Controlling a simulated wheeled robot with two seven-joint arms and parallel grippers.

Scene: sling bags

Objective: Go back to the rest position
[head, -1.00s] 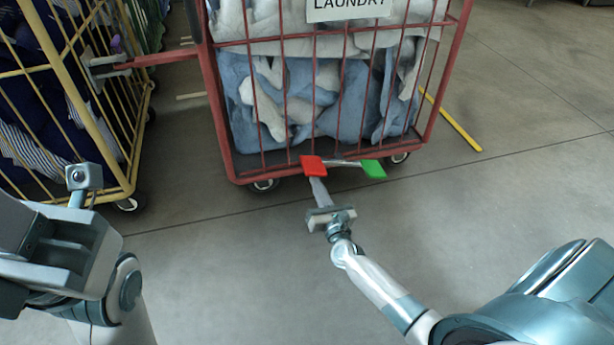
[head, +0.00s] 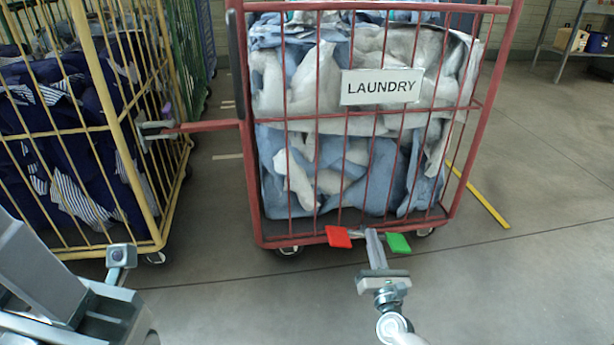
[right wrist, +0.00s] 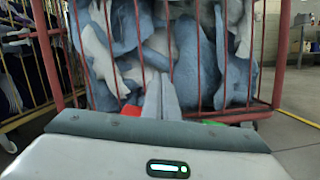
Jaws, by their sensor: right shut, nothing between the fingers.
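My right gripper (head: 372,232) is in front of the lower edge of the red laundry cart (head: 300,241). Its fingers point at the cart, between the red pedal (head: 339,236) and the green pedal (head: 398,243), and are together and empty. I cannot tell whether they touch the pedal bar. In the right wrist view the closed fingers (right wrist: 162,97) stand before the cart's bars, with part of the red pedal (right wrist: 131,110) beside them. Part of my left arm (head: 50,290) shows at the lower left of the head view; its fingers cannot be made out.
A yellow cart (head: 135,150) with dark blue cloth stands at the left, close to my left arm. The red cart holds blue and white cloth behind a LAUNDRY sign (head: 382,87). A yellow floor strip (head: 480,197) lies at the right. The floor at right is open.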

